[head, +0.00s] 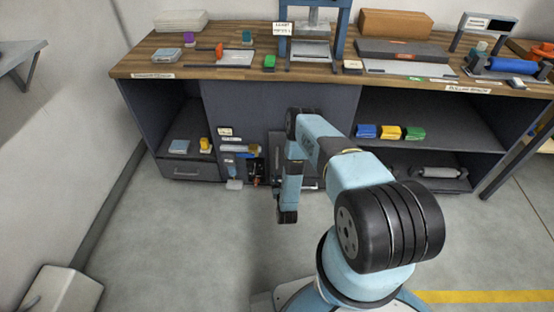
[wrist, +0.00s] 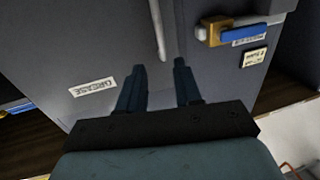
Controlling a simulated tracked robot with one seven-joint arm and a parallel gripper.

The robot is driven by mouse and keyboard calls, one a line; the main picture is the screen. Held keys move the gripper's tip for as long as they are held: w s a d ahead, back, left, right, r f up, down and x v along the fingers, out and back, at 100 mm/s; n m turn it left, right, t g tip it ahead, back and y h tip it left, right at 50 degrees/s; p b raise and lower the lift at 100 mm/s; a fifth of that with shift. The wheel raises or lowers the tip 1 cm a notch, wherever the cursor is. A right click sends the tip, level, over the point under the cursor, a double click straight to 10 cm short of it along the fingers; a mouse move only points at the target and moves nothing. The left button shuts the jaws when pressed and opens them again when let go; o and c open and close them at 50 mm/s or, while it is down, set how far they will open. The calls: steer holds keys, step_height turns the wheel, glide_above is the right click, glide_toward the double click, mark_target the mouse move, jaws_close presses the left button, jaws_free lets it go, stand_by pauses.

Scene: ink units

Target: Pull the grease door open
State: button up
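The grease door is a dark grey panel (wrist: 100,35) filling much of the wrist view, with a white GREASE label (wrist: 93,87) that appears upside down. A slim pale bar handle (wrist: 158,32) runs down the panel from the top edge. My gripper (wrist: 159,68) is open, its two dark fingers apart with nothing gripped. The near end of the handle shows just beyond and between the fingertips; the depth gap is unclear. In the head view my arm reaches down in front of the bench's middle and hides much of the door and the gripper.
A roller with a blue handle and tan block (wrist: 222,32) shows beside the door, near a small label (wrist: 255,58). The wooden bench top (head: 190,68) carries a press and tools. Open shelves (head: 430,110) lie to the right. The floor (head: 170,250) in front is clear.

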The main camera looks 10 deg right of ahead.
mark_target(277, 159)
steer(key=w, duration=0.4)
steer(key=w+d, duration=0.1)
steer(key=w, duration=0.7)
steer(key=shift+w+d, duration=0.15)
steer(key=shift+w, duration=0.15)
jaws_close()
